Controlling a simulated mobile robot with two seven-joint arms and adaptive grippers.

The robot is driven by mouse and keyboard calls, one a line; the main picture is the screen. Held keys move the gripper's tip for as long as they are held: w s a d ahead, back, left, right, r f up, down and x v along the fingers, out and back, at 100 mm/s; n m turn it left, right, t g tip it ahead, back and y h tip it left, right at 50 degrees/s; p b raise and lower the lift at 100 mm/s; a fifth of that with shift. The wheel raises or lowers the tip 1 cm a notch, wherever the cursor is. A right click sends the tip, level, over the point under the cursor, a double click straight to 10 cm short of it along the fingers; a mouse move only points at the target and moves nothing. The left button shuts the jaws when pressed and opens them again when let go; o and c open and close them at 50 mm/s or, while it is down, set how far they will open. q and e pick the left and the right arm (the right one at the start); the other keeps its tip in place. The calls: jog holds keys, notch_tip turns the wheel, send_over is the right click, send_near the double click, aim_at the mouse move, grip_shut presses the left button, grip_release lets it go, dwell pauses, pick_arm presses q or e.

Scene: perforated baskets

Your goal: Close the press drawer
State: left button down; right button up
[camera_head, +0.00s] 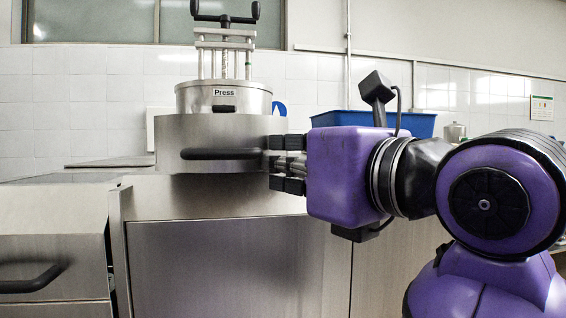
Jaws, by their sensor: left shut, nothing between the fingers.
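The press drawer (215,130) is a steel box front with a black bar handle (220,154), left of centre. It stands out over the steel cabinet below. The round steel press (195,98), labelled "Press", sits above and behind the drawer front. My left gripper (275,163) is shut and empty. Its dark fingertips point left at the right end of the drawer front, just right of the handle. I cannot tell whether they touch the drawer. My right gripper is not in view.
A lower steel drawer (60,240) with a black handle stands at the left. A blue basket (415,124) is behind my purple arm. A flat steel worktop (95,170) lies left of the press.

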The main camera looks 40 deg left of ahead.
pick_arm(q)
jog(key=shift+w, duration=0.1)
jog(key=w+a+p, duration=0.1)
jog(key=w+a, duration=0.1)
jog(key=a, duration=0.1)
jog(key=shift+w+r, duration=0.1)
jog(key=shift+w, duration=0.05)
jog(key=shift+w+a, duration=0.25)
jog(key=shift+w, duration=0.05)
jog(key=shift+s+d, duration=0.1)
jog(key=shift+d, duration=0.1)
jog(key=v, duration=1.4)
jog(key=shift+b, duration=0.35)
